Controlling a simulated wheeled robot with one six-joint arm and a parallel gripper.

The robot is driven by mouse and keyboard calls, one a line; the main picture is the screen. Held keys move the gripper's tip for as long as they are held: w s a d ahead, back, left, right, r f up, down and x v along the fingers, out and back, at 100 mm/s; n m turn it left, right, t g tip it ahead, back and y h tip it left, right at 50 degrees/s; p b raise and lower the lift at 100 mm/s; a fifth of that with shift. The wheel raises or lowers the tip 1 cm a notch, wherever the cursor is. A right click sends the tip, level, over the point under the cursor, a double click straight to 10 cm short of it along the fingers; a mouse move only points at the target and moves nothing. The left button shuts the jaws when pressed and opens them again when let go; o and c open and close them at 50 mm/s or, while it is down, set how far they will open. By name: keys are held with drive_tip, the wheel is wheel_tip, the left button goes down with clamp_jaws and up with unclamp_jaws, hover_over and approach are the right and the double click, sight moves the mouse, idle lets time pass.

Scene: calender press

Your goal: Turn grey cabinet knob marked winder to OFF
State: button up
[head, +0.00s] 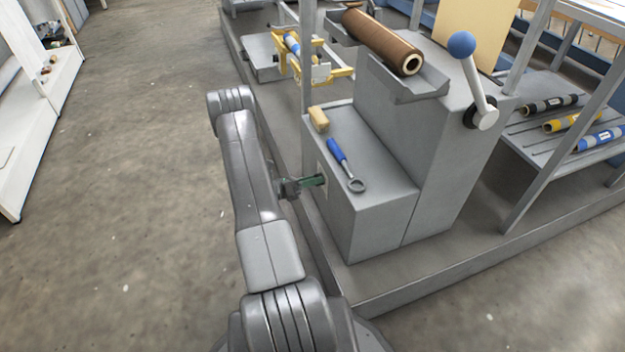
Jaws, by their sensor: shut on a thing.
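The grey cabinet (375,225) stands on the machine's base in the middle of the head view. A small pale plate (322,203) is on its left side face. My gripper (322,180) reaches this face from the left, its green fingers against the plate. It is shut on the knob there. The fingers hide the knob, so its pointer and the OFF marking cannot be read. The winder label cannot be read either.
A brown roll (382,41) and a blue-ball lever (472,75) are above and behind. Coloured rolls (570,122) lie on a rack at right. The floor at left is clear.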

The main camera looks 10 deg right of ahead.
drive_tip(key=shift+n, duration=0.9)
drive_tip(key=o, duration=1)
drive_tip(key=shift+c, duration=0.2)
drive_tip(key=shift+a, duration=0.15)
drive_tip(key=s+a+p, duration=0.2)
drive_tip(key=a, duration=1.1)
drive_tip(key=shift+s+a+p, duration=0.15)
drive_tip(key=shift+s+p, duration=0.15)
drive_tip(key=shift+p, duration=0.05)
drive_tip(key=shift+f, duration=0.1)
